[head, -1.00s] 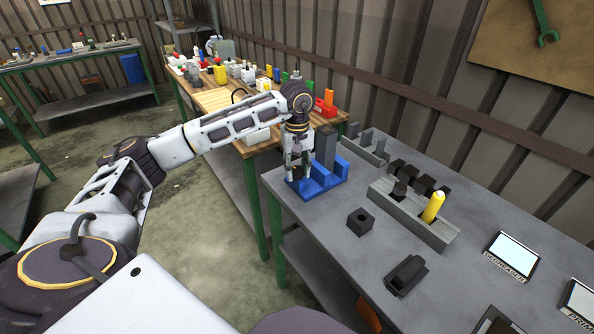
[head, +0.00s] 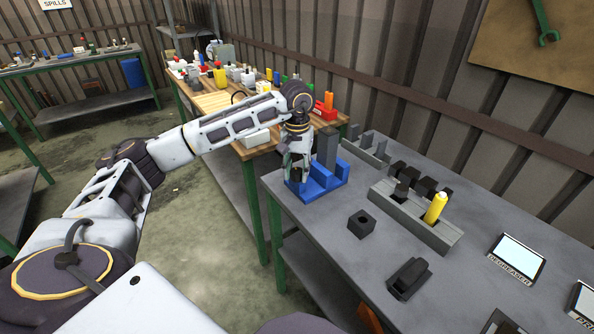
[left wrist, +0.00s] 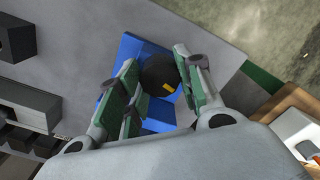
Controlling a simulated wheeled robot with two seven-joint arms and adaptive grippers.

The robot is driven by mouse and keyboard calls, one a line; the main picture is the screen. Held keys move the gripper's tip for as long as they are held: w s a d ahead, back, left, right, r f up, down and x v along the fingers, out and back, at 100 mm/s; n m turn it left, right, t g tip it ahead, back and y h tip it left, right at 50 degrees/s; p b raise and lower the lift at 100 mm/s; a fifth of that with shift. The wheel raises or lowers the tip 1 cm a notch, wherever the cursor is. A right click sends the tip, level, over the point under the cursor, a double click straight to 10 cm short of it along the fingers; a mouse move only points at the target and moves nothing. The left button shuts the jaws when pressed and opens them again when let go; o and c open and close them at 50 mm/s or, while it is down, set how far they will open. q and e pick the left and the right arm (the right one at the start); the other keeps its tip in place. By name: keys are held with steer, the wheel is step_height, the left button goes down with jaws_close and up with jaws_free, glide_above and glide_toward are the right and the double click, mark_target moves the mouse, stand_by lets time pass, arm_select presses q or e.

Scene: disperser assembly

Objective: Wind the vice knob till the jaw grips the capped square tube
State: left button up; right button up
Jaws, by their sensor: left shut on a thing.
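The blue vice (head: 328,187) stands at the table's near left corner. The dark grey square tube (head: 327,146) stands upright in it; I cannot make out its cap or whether the jaw touches it. My left gripper (head: 297,174) points down at the vice's left end. In the left wrist view, the round black knob (left wrist: 157,72) with a yellow mark lies between the green-padded fingers of my left gripper (left wrist: 157,88), which is shut on it. Part of the blue vice (left wrist: 130,50) shows around the knob. My right gripper is out of view.
A black square block (head: 361,223) and a dark holder (head: 408,278) lie on the grey table (head: 330,235). A grey rack (head: 420,222) with black pieces and a yellow bottle (head: 435,207) stands to the right. A grey slotted stand (head: 366,152) is behind the vice.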

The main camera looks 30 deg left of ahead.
mark_target(297, 170)
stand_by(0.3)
arm_select(q)
steer(key=o, duration=0.7)
steer(key=shift+o, duration=0.2)
steer(key=shift+r, duration=0.15)
step_height(297, 170, up, 12)
stand_by(0.5)
